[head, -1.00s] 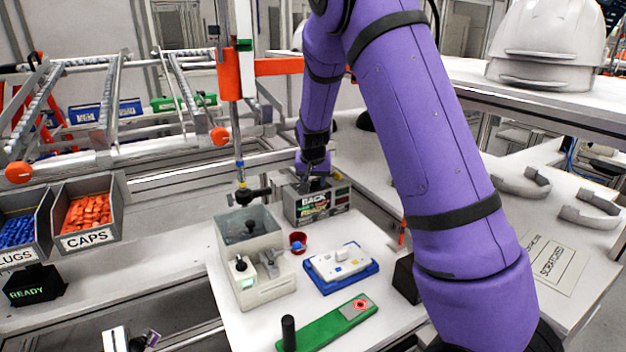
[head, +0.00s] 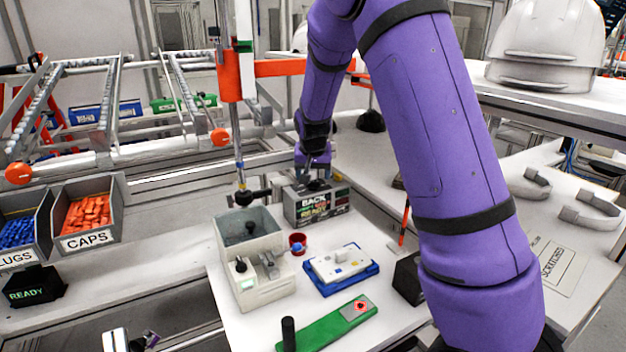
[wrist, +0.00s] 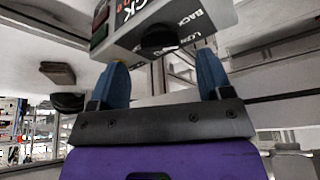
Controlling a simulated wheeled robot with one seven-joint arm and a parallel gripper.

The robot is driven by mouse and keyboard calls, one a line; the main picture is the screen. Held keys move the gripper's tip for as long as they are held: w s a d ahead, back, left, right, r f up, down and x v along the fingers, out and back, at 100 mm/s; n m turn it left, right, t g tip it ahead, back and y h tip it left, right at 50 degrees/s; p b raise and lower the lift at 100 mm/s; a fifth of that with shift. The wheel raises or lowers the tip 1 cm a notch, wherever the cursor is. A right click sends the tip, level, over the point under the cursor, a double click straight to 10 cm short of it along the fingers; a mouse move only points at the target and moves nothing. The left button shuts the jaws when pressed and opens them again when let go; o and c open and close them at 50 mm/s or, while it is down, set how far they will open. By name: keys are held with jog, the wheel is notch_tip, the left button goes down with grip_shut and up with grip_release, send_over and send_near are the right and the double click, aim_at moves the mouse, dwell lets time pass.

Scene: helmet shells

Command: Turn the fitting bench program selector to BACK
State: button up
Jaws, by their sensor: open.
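The program selector box (head: 318,208) is a grey unit at the back of the white bench. Its dark front display reads BACK in white, with smaller coloured text below. In the wrist view, the box (wrist: 205,14) shows printed labels, including BACK, beside a round black knob (wrist: 158,40). My gripper (head: 317,178) is above the box's top in the head view. In the wrist view my gripper (wrist: 162,78) has its two blue fingers spread apart, with nothing between them. The knob is beyond the fingertips, apart from them. The knob's pointer direction cannot be read.
A grey-white fixture (head: 250,255), a red cup (head: 297,243), a blue tray (head: 345,281) with a white part, and a green plate (head: 325,325) stand in front of the box. Bins (head: 88,220) are at left. White helmet shells (head: 545,45) sit on the right shelf.

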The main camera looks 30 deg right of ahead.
jog(key=v, duration=0.7)
jog(key=shift+r, duration=0.1)
jog(key=shift+s, duration=0.1)
jog(key=s+a+r+n+y, duration=0.1)
jog(key=s+a+r, duration=0.1)
jog(key=s+r, duration=0.6)
jog(key=s+a+r+n+y, duration=0.1)
jog(key=s+a+r+n, duration=0.15)
jog(key=s, duration=0.85)
jog(key=s+a+r+n, duration=0.1)
jog(key=s, duration=0.8)
jog(key=s+a+n+t, duration=0.1)
jog(key=s+a, duration=0.1)
jog(key=s, duration=0.6)
jog(key=shift+s+a+r, duration=0.3)
jog(key=shift+s+r, duration=0.05)
